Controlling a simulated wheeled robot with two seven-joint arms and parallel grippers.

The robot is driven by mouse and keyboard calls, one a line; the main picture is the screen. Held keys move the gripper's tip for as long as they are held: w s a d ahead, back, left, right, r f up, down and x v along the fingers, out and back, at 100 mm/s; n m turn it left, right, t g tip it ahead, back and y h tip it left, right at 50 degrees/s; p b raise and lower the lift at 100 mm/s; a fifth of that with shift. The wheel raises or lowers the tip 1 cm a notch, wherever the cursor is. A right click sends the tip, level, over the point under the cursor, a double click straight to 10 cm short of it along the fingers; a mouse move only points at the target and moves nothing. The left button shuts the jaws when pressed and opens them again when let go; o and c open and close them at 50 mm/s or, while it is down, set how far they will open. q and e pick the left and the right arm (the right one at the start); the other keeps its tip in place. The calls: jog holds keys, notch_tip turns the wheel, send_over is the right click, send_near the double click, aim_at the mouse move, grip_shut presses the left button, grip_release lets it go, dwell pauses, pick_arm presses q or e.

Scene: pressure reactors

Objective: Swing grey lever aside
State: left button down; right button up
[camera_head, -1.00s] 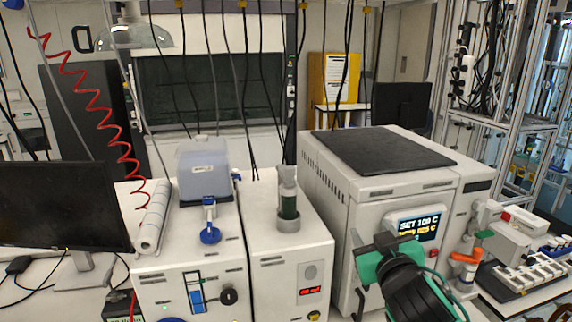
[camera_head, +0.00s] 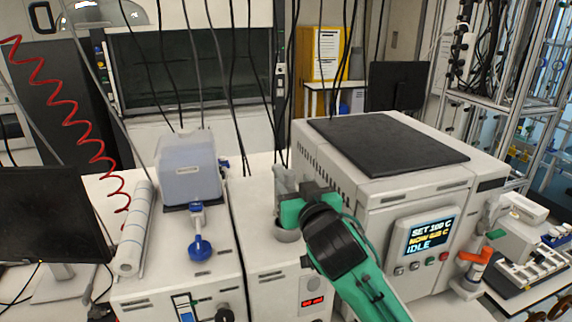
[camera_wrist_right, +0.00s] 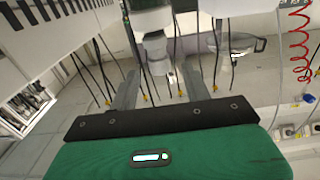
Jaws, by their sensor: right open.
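No lever that I can clearly single out as the grey one shows. My right gripper (camera_head: 308,193) is open. In the head view it covers much of the grey cylinder (camera_head: 284,180) standing in a round holder (camera_head: 287,236) on the middle white unit. In the right wrist view my two grey fingers (camera_wrist_right: 160,88) stand apart, with a pale cylindrical part (camera_wrist_right: 155,48) beyond and between them. Nothing shows gripped, and I cannot tell whether the fingers touch anything. My left gripper is not in view.
A translucent tank (camera_head: 188,168) with a blue-handled valve (camera_head: 200,246) stands left of the gripper. A large white unit with a lit screen (camera_head: 430,234) stands right. An orange-handled part (camera_head: 474,263) is farther right. Black cables hang behind.

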aim_at(287, 172)
jog(key=p+x, duration=0.1)
jog(key=x, duration=0.4)
jog(key=shift+r+p, duration=0.15)
jog(key=shift+p, duration=0.25)
jog(key=shift+w+a, duration=0.2)
jog(key=shift+w, duration=0.35)
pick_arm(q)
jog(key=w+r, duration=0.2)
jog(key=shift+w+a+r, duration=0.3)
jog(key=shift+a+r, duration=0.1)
pick_arm(e)
grip_shut()
